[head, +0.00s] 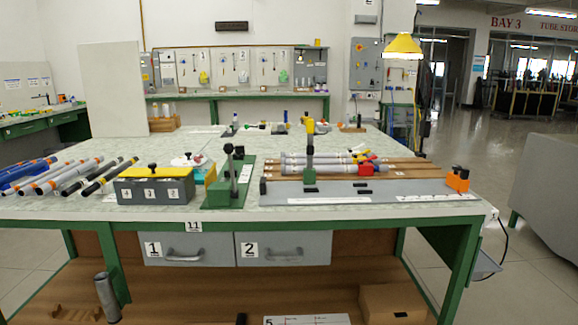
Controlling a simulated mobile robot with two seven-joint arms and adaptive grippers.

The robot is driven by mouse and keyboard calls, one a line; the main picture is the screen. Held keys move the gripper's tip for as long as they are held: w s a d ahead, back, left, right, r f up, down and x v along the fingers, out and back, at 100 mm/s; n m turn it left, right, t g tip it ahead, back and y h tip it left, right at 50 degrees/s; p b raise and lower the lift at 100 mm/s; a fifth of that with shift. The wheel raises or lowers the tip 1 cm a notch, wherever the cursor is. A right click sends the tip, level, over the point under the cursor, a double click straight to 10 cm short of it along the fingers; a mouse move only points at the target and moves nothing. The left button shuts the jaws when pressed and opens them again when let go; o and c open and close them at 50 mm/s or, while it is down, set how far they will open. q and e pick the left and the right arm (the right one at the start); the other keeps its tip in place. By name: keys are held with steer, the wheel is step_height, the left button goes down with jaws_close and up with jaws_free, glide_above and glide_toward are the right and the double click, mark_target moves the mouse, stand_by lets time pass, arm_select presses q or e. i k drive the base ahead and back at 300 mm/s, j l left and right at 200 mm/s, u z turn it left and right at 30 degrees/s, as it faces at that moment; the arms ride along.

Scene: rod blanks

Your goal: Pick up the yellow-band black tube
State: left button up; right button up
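The black tube with a yellow band (110,177) lies on the left part of the green-framed workbench (230,214). It is the rightmost of a row of tubes lying side by side at a slant, just left of a dark grey box with a yellow top (154,190). It is small in the picture, so fine details of its band are hard to tell. Neither of my grippers shows in the head view.
Grey tubes (72,176) and blue tubes (27,170) lie left of the black one. A green stand (229,190) and a long grey fixture (370,192) with rods behind occupy the bench's middle and right. A yellow lamp (403,46) hangs behind.

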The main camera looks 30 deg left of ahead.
mark_target(98, 185)
steer(key=k+j, duration=0.1)
steer(key=j, duration=0.45)
steer(key=k+j, duration=0.1)
steer(key=j, duration=0.45)
steer(key=k+j, duration=0.1)
steer(key=j, duration=0.45)
steer(key=k+j, duration=0.15)
steer(key=j, duration=0.45)
steer(key=k+j, duration=0.1)
steer(key=j, duration=0.45)
